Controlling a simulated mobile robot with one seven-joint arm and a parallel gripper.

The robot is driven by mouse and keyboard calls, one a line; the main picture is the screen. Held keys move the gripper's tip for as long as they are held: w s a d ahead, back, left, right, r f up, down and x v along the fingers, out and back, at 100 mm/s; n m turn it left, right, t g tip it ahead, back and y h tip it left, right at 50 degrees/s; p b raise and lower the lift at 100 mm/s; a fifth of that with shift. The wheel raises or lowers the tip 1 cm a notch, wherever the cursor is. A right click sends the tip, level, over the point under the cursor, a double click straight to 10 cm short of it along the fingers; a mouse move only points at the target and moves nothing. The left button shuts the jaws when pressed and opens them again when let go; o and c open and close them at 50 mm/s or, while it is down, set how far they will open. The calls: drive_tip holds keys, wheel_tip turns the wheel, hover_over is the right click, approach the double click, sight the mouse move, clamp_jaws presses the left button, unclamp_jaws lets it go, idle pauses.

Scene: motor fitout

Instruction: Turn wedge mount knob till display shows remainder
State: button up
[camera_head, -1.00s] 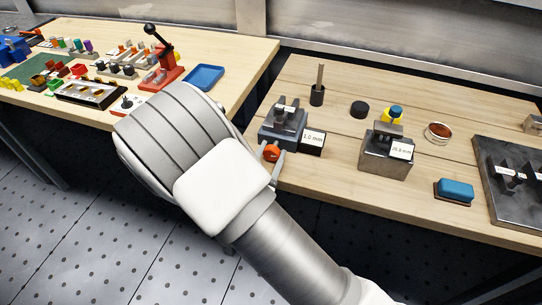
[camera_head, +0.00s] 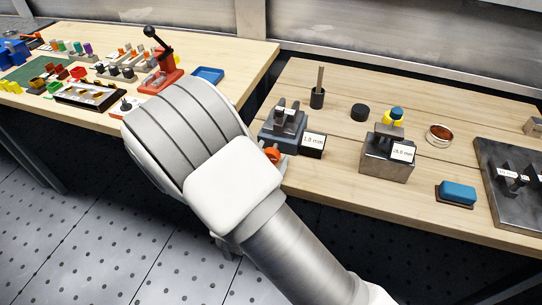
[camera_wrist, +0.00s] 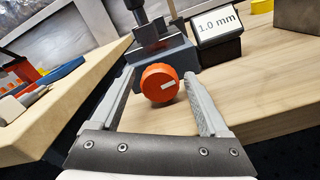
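The wedge mount (camera_head: 284,128) is a grey block on the right-hand bench. Its orange knob (camera_wrist: 160,83) has a white mark pointing right in the wrist view; in the head view the knob (camera_head: 272,155) is partly hidden by my arm. The display (camera_wrist: 217,22) beside the mount reads "1.0 mm"; it also shows in the head view (camera_head: 313,141). My gripper (camera_wrist: 168,86) is open, with one finger on each side of the knob. A gap shows between the knob and the right finger; the left finger is close to the knob, and contact there cannot be told.
A second metal block (camera_head: 386,163) with a "26.8 mm" style label, its digits hard to read, stands to the right. A blue pad (camera_head: 457,193), a copper-coloured ring dish (camera_head: 438,133), a black disc (camera_head: 359,112) and a dark plate (camera_head: 505,215) share the bench.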

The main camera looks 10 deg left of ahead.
idle(0.6)
drive_tip(key=shift+r+n+p, duration=0.15)
drive_tip(key=shift+n+p, duration=0.65)
drive_tip(key=shift+n, duration=0.2)
drive_tip(key=shift+n+p, duration=0.45)
drive_tip(key=shift+n, duration=0.65)
drive_tip(key=n, duration=0.4)
drive_tip(key=shift+p, duration=0.35)
drive_tip(key=shift+s+a+n, duration=0.1)
drive_tip(key=shift+s+n, duration=0.1)
drive_tip(key=shift+n, duration=0.3)
drive_tip(key=s+a+p, duration=0.1)
drive_tip(key=s+p, duration=0.1)
drive_tip(key=s, duration=1.5)
drive_tip(key=w+d+r+m+g+h+b, duration=0.2)
drive_tip(key=d+m+g+h, duration=0.15)
drive_tip(key=d+m, duration=0.25)
drive_tip(key=w+d+r+m+g+h+b, duration=0.1)
drive_tip(key=w+d+r+m+g+h, duration=0.15)
drive_tip(key=d+m+h, duration=0.25)
drive_tip(key=s+d+r+m+g+y+b, duration=0.1)
drive_tip(key=s+d+m+g+b, duration=0.1)
drive_tip(key=d+m+g, duration=0.3)
drive_tip(key=s+d+r+m+g+y+b, duration=0.1)
drive_tip(key=s+d+m+g+y+b, duration=0.1)
drive_tip(key=d+m+g, duration=0.4)
drive_tip(key=shift+d+m+b, duration=0.4)
drive_tip(key=shift+d+m, duration=1.3)
drive_tip(key=shift+m, duration=1.1)
